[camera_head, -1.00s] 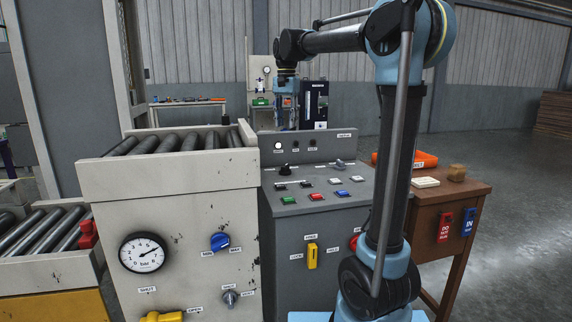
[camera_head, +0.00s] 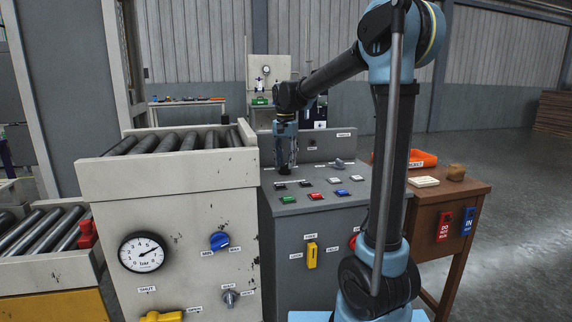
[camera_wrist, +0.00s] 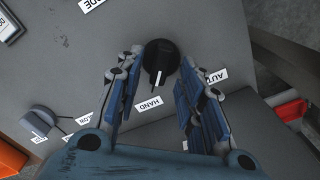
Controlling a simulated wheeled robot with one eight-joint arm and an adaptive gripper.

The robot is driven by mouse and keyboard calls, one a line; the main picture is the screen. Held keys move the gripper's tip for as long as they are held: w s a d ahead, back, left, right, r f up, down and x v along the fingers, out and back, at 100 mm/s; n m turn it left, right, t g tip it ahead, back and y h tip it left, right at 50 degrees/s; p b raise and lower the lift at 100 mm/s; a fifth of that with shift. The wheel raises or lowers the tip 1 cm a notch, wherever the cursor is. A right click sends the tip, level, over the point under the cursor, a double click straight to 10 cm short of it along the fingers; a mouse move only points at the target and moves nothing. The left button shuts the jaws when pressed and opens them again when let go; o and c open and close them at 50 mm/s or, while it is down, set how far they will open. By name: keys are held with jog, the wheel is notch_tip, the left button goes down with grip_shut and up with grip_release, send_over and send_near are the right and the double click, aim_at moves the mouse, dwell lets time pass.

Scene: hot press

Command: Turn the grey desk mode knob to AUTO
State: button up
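The mode knob (camera_wrist: 161,54) is a round black knob on the sloping grey desk (camera_head: 305,205). In the wrist view its white pointer line aims down at the HAND label (camera_wrist: 148,104). The AUTO label (camera_wrist: 210,77) lies to its right, partly behind a finger. My gripper (camera_wrist: 161,62) is open and points down at the desk, one blue-padded finger on each side of the knob, with small gaps showing. In the head view my gripper (camera_head: 285,165) is low over the desk's back left and largely hides the knob. Whether the fingertips reach its height is unclear.
A grey knob (camera_head: 339,162) stands farther right on the desk. Green, red, blue and white buttons (camera_head: 316,196) lie in front. A raised panel (camera_head: 334,142) stands behind. The roller conveyor (camera_head: 170,172) borders the left; a brown table (camera_head: 445,188) is at right.

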jog(key=shift+f, duration=0.45)
grip_shut()
